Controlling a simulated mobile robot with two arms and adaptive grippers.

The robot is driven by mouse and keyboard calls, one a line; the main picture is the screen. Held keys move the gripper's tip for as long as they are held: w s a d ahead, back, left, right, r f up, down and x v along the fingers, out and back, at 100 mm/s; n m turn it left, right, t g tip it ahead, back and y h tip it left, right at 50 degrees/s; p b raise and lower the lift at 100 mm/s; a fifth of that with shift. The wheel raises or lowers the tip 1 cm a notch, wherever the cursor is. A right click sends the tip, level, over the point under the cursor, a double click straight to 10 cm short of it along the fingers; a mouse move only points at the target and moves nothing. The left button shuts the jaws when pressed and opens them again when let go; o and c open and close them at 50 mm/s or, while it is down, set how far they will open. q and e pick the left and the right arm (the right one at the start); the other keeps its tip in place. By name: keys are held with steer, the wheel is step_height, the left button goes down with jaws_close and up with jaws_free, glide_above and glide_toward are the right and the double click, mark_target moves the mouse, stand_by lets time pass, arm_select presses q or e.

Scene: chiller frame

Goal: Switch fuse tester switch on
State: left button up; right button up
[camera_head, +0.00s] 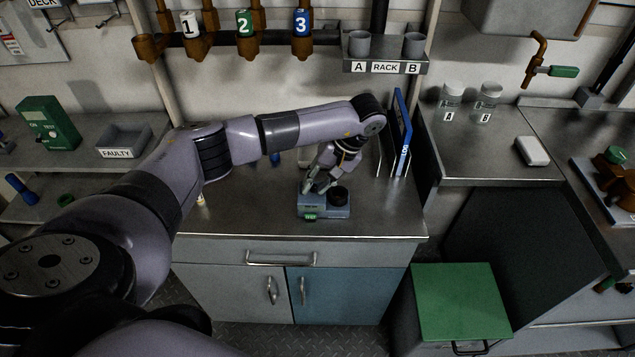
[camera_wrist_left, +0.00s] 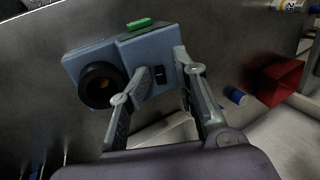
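A blue-grey box (camera_head: 325,205), which looks like the fuse tester, sits on the steel counter with a black round socket on top and a green part on its front. In the left wrist view the box (camera_wrist_left: 90,62) shows its black round socket (camera_wrist_left: 98,87), green part (camera_wrist_left: 138,24) and a small black switch (camera_wrist_left: 163,74). My left gripper (camera_head: 318,184) is right over the box. Its fingers (camera_wrist_left: 160,63) are apart, one on each side of the switch, with nothing between them. I cannot tell whether they touch the box or which way the switch is set. My right gripper is not visible.
A blue panel in a wire rack (camera_head: 401,135) stands just right of my left wrist. A green box (camera_head: 48,122) and the FAULTY tray (camera_head: 124,143) are on the left shelf. A red object (camera_wrist_left: 275,82) and a blue cylinder (camera_wrist_left: 235,95) lie near the gripper. The counter's front is clear.

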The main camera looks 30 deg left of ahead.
arm_select(q)
steer(key=v, duration=0.8)
stand_by(0.5)
